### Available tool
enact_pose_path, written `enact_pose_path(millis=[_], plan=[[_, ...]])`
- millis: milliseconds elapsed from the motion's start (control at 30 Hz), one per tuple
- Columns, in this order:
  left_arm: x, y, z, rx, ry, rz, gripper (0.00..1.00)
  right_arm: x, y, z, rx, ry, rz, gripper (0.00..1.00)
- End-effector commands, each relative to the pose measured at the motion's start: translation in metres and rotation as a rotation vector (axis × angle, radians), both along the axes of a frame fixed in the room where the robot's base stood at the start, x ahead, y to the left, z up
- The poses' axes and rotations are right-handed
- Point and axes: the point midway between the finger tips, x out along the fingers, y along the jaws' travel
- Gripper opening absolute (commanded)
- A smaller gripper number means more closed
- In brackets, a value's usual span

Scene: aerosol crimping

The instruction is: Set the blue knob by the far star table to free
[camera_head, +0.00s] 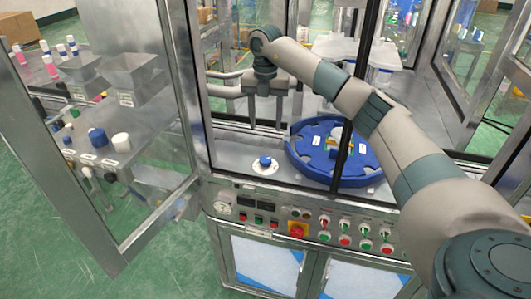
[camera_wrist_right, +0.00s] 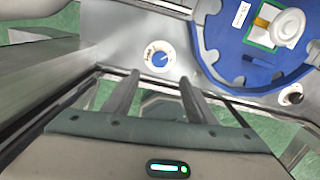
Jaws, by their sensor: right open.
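The blue knob (camera_head: 265,161) sits on a round white dial plate on the grey machine deck, left of the blue star table (camera_head: 296,158). In the right wrist view the blue knob (camera_wrist_right: 160,59) shows beyond the fingertips, roughly centred between them. Its dial lettering is too small to read. My left gripper is out of view.
A dark frame post (camera_head: 354,135) stands in front of the star table. A glass door (camera_head: 150,205) hangs open at left. A control panel (camera_head: 300,229) with buttons and switches lies below the deck. The deck around the knob is clear.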

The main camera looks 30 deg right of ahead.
Motion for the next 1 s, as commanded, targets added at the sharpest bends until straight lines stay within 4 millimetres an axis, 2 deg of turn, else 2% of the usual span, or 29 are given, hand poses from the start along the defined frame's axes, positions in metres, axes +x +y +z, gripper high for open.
enact_pose_path(millis=[33, 600, 800, 1000], plan=[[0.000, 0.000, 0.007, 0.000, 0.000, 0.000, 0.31, -0.001, 0.000, -0.006, 0.000, 0.004, 0.000, 0.51], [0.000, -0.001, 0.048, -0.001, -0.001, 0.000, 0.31, -0.001, 0.001, -0.107, 0.001, 0.004, 0.000, 0.51], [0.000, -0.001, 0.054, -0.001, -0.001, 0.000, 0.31, 0.000, 0.000, -0.129, 0.001, 0.002, 0.001, 0.51], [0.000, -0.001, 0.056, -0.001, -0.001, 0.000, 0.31, 0.000, 0.000, -0.136, 0.000, 0.000, 0.001, 0.51]])
